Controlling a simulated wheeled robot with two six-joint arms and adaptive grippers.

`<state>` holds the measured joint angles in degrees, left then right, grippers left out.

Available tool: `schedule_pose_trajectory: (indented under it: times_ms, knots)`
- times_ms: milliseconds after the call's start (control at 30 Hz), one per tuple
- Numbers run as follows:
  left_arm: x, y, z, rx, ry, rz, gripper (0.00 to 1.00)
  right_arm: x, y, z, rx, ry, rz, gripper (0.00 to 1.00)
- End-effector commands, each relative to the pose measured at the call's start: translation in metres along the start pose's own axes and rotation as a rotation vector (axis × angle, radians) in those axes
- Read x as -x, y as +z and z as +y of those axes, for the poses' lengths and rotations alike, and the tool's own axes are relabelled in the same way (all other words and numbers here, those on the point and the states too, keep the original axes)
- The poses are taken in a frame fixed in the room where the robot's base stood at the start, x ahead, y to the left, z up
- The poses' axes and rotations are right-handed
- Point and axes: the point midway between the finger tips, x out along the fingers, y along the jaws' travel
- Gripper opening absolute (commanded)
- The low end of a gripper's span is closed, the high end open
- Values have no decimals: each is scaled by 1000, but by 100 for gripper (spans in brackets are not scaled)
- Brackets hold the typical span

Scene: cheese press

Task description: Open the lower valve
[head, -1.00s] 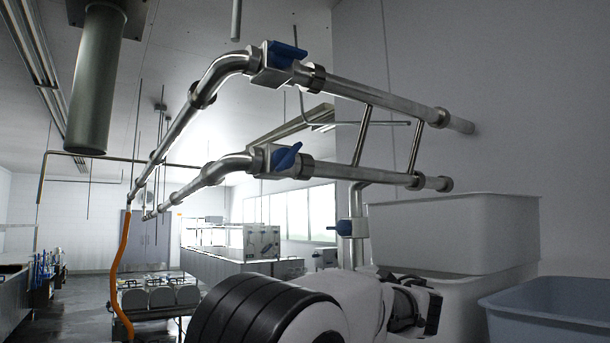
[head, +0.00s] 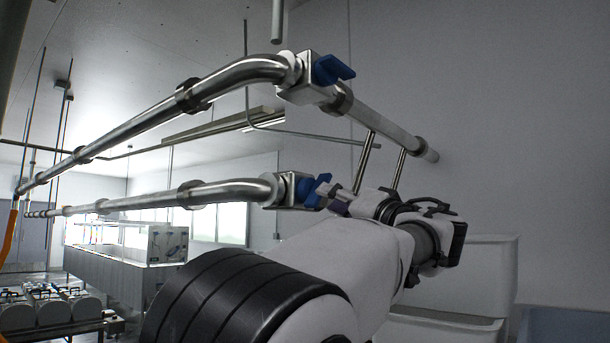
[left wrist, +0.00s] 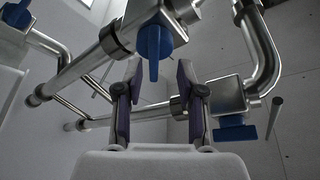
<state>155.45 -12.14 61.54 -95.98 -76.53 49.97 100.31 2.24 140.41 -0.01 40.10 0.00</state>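The lower valve is a steel block on the lower pipe with a blue handle (head: 309,190). My left gripper (head: 333,195) is at this handle in the head view, coming from the right, partly hidden by its own arm. In the left wrist view, my left gripper (left wrist: 160,75) is open with its two dark fingers apart. A blue handle (left wrist: 153,48), apparently the same one, lies just past the fingertips, roughly in line with the gap. Contact cannot be told. The upper valve with its blue handle (head: 332,70) sits above on the upper pipe. My right gripper is not in view.
The upper pipe (head: 235,78) and lower pipe (head: 145,199) run side by side toward the back left. Thin struts (head: 366,160) join them at the right. White tubs (head: 480,265) stand behind my arm, with a grey-blue tub (head: 560,326) at the lower right.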

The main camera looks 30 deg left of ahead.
Motion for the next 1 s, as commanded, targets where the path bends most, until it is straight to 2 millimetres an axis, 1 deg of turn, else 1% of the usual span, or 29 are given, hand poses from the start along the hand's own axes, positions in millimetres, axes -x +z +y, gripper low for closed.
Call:
schedule_pose_trajectory:
  times_ms: [33, 167, 400, 500, 600, 800, 833, 867, 900, 933, 1000]
  knots:
    - [0, -4, -4, 1, -1, 3, 39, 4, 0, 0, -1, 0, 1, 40]
    - [-11, -6, -6, 2, -1, 2, 39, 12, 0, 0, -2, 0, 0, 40]
    - [-58, -7, -8, 1, 1, -1, 39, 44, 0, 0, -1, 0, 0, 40]
    - [-72, -7, -7, 2, 0, 1, 39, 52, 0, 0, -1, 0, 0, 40]
    - [-78, -5, -4, 2, -1, 2, 39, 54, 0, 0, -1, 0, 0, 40]
    - [-78, -3, -3, 2, -1, 3, 39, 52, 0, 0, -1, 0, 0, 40]
    - [-78, -3, -3, 2, -1, 3, 35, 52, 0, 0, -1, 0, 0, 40]
    - [-78, -3, -3, 2, -1, 3, 24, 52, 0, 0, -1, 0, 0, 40]
    - [-78, -3, -3, 2, -1, 3, 10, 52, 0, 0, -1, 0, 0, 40]
    - [-78, -3, -3, 2, 0, 3, 0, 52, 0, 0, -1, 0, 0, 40]
    - [-78, -3, -3, 2, 0, 2, 0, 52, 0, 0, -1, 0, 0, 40]
